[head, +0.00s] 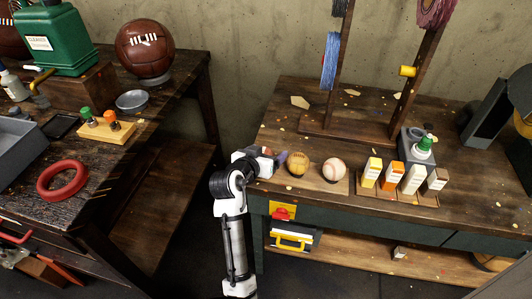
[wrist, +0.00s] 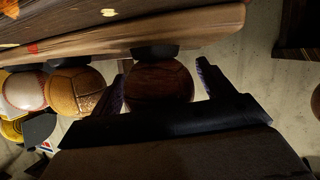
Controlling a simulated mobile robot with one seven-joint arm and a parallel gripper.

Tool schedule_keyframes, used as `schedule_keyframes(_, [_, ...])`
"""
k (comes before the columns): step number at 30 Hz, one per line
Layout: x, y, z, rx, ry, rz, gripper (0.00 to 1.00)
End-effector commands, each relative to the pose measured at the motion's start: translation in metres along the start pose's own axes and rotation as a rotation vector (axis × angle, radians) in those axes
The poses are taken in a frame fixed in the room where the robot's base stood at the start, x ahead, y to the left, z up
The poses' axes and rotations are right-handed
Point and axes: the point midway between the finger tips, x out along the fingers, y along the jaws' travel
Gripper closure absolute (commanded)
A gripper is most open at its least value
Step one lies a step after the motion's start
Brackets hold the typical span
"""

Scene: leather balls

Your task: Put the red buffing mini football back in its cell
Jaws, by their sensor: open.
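A dark reddish-brown ball, apparently the red mini football (wrist: 160,88), sits between my gripper's fingers in the wrist view. It appears to rest against a dark round seat on the wooden ball board (wrist: 205,32), at the end of the row. My gripper (wrist: 163,72) is open around it, with a visible gap on the right side. In the head view my gripper (head: 279,157) is at the left end of the board (head: 312,184) and hides this ball. A tan ball (head: 298,163) and a white baseball (head: 334,169) sit on the board to its right.
A rack of several small boxes (head: 412,180) and a green-topped bottle (head: 423,146) stand to the right on the same bench. A wooden stand with yarn rises behind. The left bench (head: 120,150) holds a large brown ball (head: 145,49) and a red ring (head: 62,179).

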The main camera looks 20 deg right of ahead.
Motion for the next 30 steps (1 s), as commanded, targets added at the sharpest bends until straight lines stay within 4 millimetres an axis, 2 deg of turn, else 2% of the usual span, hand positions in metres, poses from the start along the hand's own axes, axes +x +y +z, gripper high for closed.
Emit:
schedule_keyframes(3, [0.000,0.000,0.000,0.001,0.001,0.000,0.20])
schedule_keyframes(7, [-0.013,-0.001,0.001,0.000,0.002,-0.002,0.20])
schedule_keyframes(13, [-0.054,-0.010,0.006,0.002,0.005,-0.006,0.20])
schedule_keyframes(21, [-0.113,-0.009,0.003,0.001,0.002,-0.004,0.20])
schedule_keyframes(25, [-0.130,-0.009,0.002,0.000,0.002,-0.002,0.20])
schedule_keyframes(30, [-0.138,-0.008,0.002,0.001,0.000,-0.001,0.20])
